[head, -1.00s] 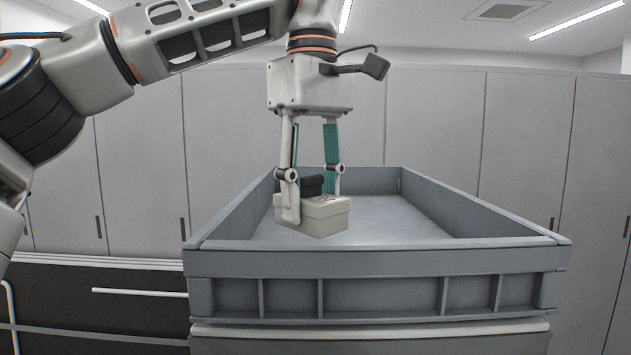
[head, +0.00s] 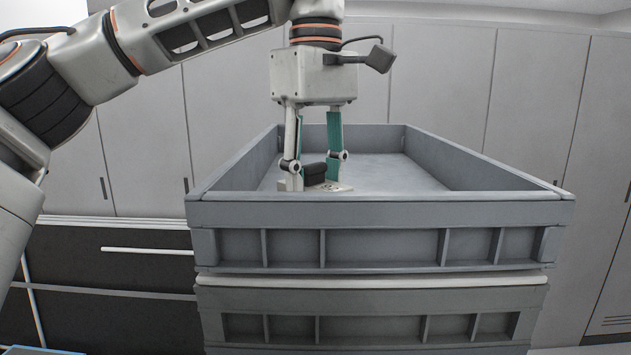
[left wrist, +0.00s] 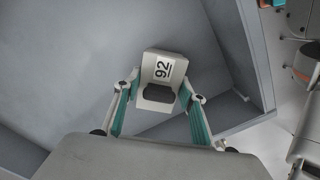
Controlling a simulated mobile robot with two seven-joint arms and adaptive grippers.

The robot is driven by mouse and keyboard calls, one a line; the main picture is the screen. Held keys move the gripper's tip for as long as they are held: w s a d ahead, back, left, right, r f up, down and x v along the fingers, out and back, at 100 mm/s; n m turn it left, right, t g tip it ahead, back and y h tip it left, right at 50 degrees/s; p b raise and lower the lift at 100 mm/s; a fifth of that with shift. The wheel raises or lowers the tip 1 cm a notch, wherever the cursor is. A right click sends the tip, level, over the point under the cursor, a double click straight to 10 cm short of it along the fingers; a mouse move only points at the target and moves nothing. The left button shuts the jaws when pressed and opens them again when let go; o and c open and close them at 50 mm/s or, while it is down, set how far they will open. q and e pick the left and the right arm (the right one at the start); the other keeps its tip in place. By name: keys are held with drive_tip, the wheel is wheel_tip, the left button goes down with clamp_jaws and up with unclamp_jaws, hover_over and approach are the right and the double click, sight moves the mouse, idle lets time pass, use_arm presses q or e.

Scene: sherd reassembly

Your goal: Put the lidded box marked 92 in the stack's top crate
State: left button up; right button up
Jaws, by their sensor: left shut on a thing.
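The lidded box (left wrist: 149,71) is pale, with a black 92 on its lid and a dark handle. Its lid also shows in the head view (head: 335,188), where the front wall hides the lower part. My left gripper (head: 313,175) points down and is shut on the box, one finger at each side, also in the left wrist view (left wrist: 158,96). The grey top crate (head: 380,214) of the stack surrounds the box, which is inside its walls near the front. I cannot tell whether the box touches the crate floor. My right gripper is not in view.
Another grey crate (head: 375,300) is below the top one. The rest of the top crate's floor (head: 385,170) is bare. Pale cabinets (head: 450,90) line the back, and a dark cabinet front (head: 120,270) is at the left.

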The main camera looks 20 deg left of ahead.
sight(316, 164)
use_arm(q)
drive_tip(key=shift+f, duration=0.5)
drive_tip(key=o, duration=1.3)
drive_tip(key=shift+o, duration=0.2)
wheel_tip(316, 164, up, 12)
drive_tip(key=shift+r, duration=0.1)
